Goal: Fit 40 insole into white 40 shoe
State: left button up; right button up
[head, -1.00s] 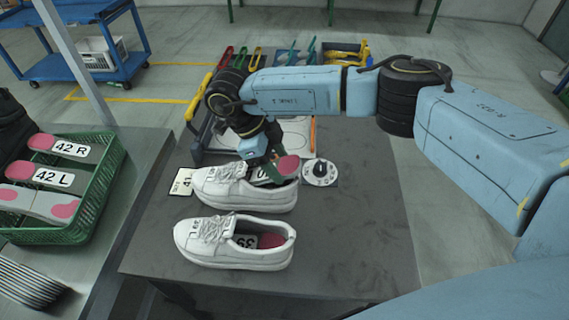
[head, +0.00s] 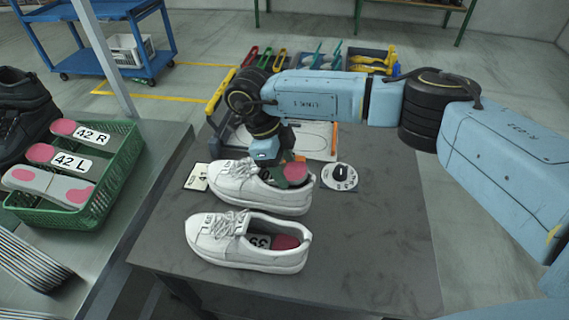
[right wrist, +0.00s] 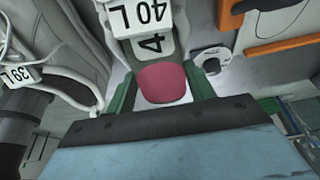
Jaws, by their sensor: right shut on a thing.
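The far white shoe (head: 240,187) lies on the dark table, toe left. In the right wrist view, a 40 L label (right wrist: 140,16) shows around its opening. An insole with a pink heel (head: 295,172) is partly in that opening, toe end hidden, heel raised at the back. The heel also shows in the right wrist view (right wrist: 165,83), with a partly covered label starting with 4. My right gripper (head: 285,165) is shut on the insole, its green fingers (right wrist: 162,95) at either side of the heel. My left gripper is not in view.
The near white shoe (head: 215,240), marked 39 L, has an insole with a 39 label inside. A round dial (head: 339,176) and a card (head: 197,177) lie beside the far shoe. A green crate (head: 118,178) holds size 42 insoles. The table's right part is clear.

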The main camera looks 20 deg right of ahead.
jog(key=o, duration=1)
jog(key=shift+o, duration=0.2)
jog(key=shift+r, duration=0.15)
jog(key=shift+r+p, duration=1)
jog(key=shift+r, duration=0.4)
notch_tip(320, 180, up, 7)
jog(key=p, duration=0.4)
